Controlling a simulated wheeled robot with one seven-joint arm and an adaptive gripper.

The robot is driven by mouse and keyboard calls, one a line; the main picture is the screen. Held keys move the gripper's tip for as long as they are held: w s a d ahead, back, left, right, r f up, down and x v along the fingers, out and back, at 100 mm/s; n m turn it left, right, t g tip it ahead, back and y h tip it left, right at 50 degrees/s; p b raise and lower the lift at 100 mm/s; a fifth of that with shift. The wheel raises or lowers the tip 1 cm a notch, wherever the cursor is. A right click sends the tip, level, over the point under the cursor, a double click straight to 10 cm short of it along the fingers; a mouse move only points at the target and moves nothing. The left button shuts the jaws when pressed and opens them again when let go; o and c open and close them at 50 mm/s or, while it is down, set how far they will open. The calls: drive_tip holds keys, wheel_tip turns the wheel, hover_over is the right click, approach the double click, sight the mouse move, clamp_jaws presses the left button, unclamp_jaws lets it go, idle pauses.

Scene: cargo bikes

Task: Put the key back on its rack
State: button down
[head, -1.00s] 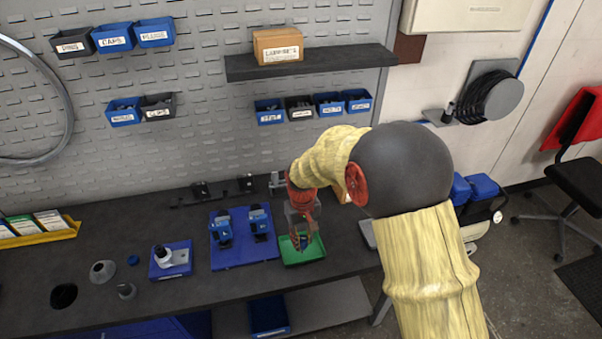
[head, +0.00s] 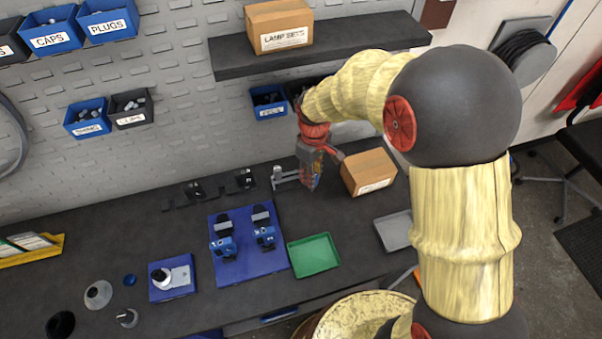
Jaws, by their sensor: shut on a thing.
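My gripper (head: 311,186) hangs fingers-down above the back of the dark bench, left of a cardboard box. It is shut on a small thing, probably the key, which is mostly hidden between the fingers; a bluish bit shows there. A low black rack (head: 210,197) with two upright black pieces stands along the back of the bench, left of my gripper. A grey metal fixture with arms (head: 284,179) stands between that rack and my gripper. I cannot tell which of these is the key's rack. The green tray (head: 314,254) in front of my gripper is empty.
A blue mat (head: 238,266) carries two blue-and-black devices. The cardboard box (head: 368,173) is close right of my gripper. A grey tray (head: 395,231) lies at the right. A dark shelf (head: 320,46) with a box labelled LAMP SETS (head: 279,26) hangs above.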

drive_tip(key=shift+w+a+f+b, duration=0.45)
drive_tip(key=shift+w+f+b, duration=0.85)
drive_tip(key=shift+w+f, duration=0.95)
drive_tip(key=shift+w+a+f+b, duration=0.45)
drive_tip(key=shift+w+f+b, duration=0.8)
drive_tip(key=shift+w+f, duration=1)
drive_tip(key=shift+w+a+f+b, duration=0.45)
drive_tip(key=shift+w+f+b, duration=0.85)
drive_tip(key=shift+w+f, duration=0.95)
drive_tip(key=shift+w+r, duration=0.15)
drive_tip(key=shift+r, duration=0.05)
drive_tip(key=shift+f, duration=0.4)
drive_tip(key=c, duration=1.6)
unclamp_jaws()
drive_tip(key=shift+o, duration=0.3)
